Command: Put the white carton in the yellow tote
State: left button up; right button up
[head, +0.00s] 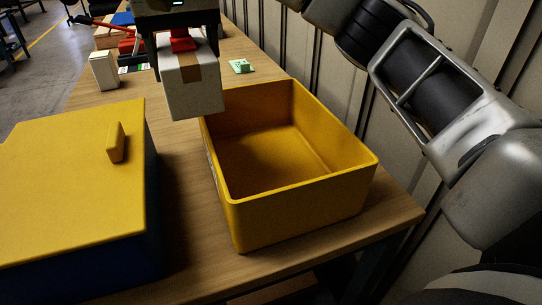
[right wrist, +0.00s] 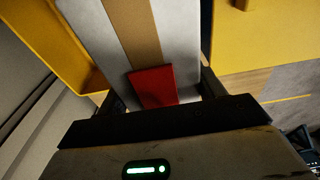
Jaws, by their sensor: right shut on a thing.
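The white carton (head: 192,95), with a brown tape strip and a red patch, hangs in my right gripper (head: 186,62). The gripper is shut on it from above. In the right wrist view the carton (right wrist: 185,35) fills the middle, below the gripper (right wrist: 160,100). The yellow tote (head: 300,205) stands open and empty on the wooden table. The carton is at the tote's far left corner in the head view and overlaps its rim there. The tote's edge (right wrist: 60,40) also shows in the right wrist view. My left gripper is out of view.
A blue box with a yellow lid and handle (head: 70,185) stands left of the tote, with a strip of bare table between them. A small white box (head: 104,71) and a green item (head: 242,66) lie farther back. A wall runs along the right.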

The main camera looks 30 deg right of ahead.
jog(key=shift+s+d+f+b, duration=0.25)
jog(key=shift+s+d+f, duration=1.3)
jog(key=shift+f, duration=0.55)
jog(key=shift+s+d+f+b, duration=0.25)
jog(key=shift+s+d+f, duration=1.3)
jog(key=shift+f, duration=0.55)
jog(key=shift+s+d+f+b, duration=0.25)
jog(key=shift+s+d+f, duration=1.05)
jog(key=shift+d+f, duration=0.65)
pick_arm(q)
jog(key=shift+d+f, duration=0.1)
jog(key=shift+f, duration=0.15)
pick_arm(e)
jog(key=shift+a+f, duration=0.15)
pick_arm(q)
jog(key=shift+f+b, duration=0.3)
jog(key=shift+b, duration=0.1)
pick_arm(e)
jog(key=shift+f, duration=0.4)
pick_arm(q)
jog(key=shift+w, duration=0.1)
pick_arm(e)
jog(key=shift+f, duration=0.2)
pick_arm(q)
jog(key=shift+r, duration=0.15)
pick_arm(e)
jog(key=o, duration=1.4)
